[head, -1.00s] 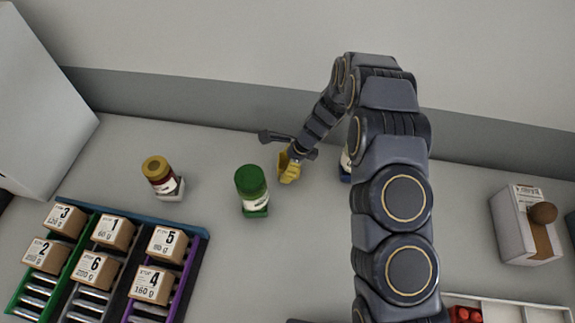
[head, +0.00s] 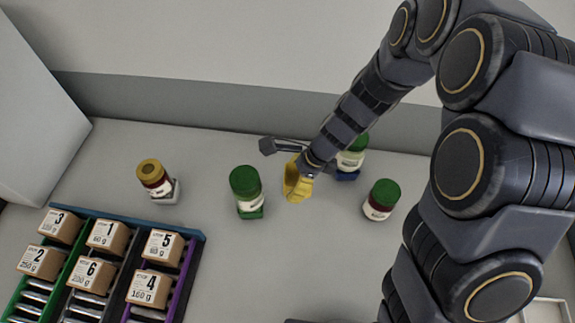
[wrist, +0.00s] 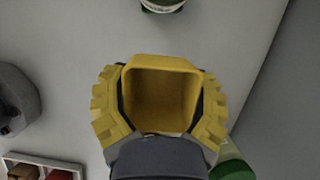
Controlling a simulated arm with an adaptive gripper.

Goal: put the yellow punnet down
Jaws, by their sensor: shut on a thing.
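The yellow punnet (wrist: 160,95) is an open, square-mouthed box. In the wrist view it sits between the stepped yellow finger pads of my gripper (wrist: 159,106), which is shut on it. I look into its mouth, and it appears empty. In the head view the punnet (head: 293,187) shows at the end of my gripper (head: 300,178), partly covered by it. It is between two green-lidded jars, over the grey table (head: 300,240). I cannot tell whether its base touches the table.
A green-lidded jar (head: 247,194) stands left of the punnet. Another jar (head: 351,163), on a blue base, is close at right behind my wrist. A third (head: 380,201) stands further right. A yellow-lidded jar (head: 155,178) and a rack (head: 190,226) of numbered boxes are left.

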